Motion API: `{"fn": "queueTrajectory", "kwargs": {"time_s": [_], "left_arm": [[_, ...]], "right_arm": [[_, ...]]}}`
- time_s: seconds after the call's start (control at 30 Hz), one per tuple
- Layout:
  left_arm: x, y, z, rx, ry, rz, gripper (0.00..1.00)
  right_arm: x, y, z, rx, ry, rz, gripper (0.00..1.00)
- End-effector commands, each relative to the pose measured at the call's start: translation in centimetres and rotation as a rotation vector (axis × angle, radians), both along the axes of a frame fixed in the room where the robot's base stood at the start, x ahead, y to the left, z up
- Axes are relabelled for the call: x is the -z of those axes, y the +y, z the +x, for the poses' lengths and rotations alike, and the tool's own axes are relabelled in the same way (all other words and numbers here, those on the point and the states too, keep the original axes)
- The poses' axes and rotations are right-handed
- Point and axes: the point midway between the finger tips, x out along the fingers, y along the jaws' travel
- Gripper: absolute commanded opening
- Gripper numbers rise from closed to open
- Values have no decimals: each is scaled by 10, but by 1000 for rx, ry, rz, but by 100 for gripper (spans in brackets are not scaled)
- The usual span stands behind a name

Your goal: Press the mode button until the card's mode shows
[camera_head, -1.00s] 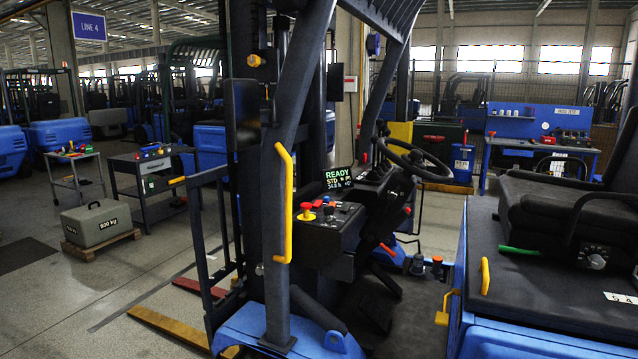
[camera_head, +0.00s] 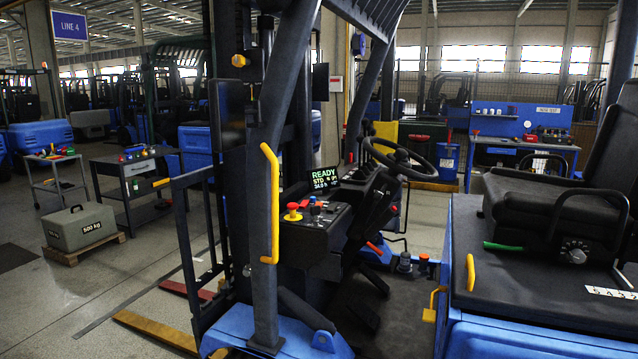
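The forklift's small display (camera_head: 325,179) stands above the dash console and shows READY, STD and a line of figures in green and yellow. The console (camera_head: 312,222) below it carries a red mushroom knob on a yellow base (camera_head: 293,211) and several small buttons and levers (camera_head: 316,209). Which of these is the mode button I cannot tell at this size. No card can be made out for certain; a white label (camera_head: 610,292) with dark marks lies at the right edge of the seat deck. Neither of my grippers is in view.
A blue-black forklift fills the middle, with a dark pillar and yellow grab handle (camera_head: 269,204) left of the console. The steering wheel (camera_head: 399,165) and seat (camera_head: 555,205) are to the right. A 500 kg weight (camera_head: 80,226) sits on a pallet at left.

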Motion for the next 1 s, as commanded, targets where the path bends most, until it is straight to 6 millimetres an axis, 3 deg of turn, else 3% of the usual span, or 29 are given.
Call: {"fn": "queueTrajectory", "kwargs": {"time_s": [0.03,0.17,1.0], "left_arm": [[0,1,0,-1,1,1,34],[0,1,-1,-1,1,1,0],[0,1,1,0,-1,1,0]], "right_arm": [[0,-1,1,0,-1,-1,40],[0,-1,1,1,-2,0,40],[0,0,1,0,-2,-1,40]]}}
